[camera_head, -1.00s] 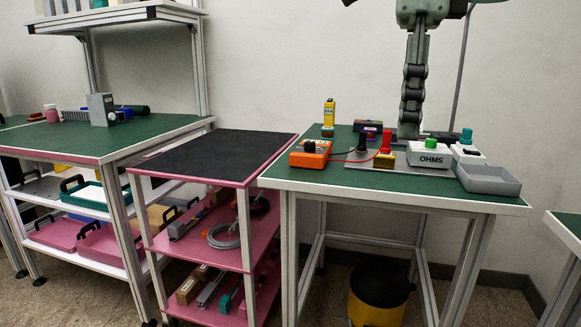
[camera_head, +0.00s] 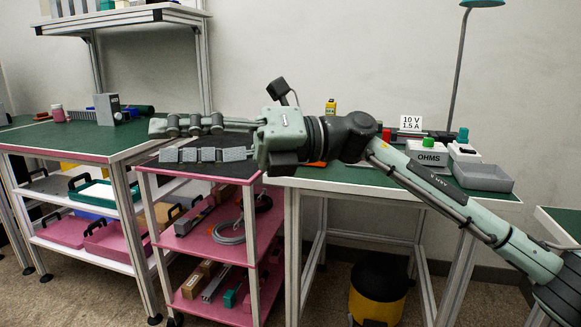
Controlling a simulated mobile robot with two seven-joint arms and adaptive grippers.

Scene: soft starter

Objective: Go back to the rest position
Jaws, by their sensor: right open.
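My right gripper (camera_head: 178,142) is open and empty. Its two fingers point left, one above the other in the picture, in front of the black-topped pink cart. My right arm comes in from the lower right and crosses in front of the green-topped test table (camera_head: 350,181). It hides much of that table's top, including most of the orange meter there. My left gripper does not show.
The white OHMS box (camera_head: 427,153), a grey tray (camera_head: 483,177) and a 10 V 1.5 A sign (camera_head: 411,123) stand on the test table. The pink cart (camera_head: 210,240) holds cables and parts. A left bench (camera_head: 75,140) carries a grey block (camera_head: 107,107). A yellow-black bin (camera_head: 378,292) is under the test table.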

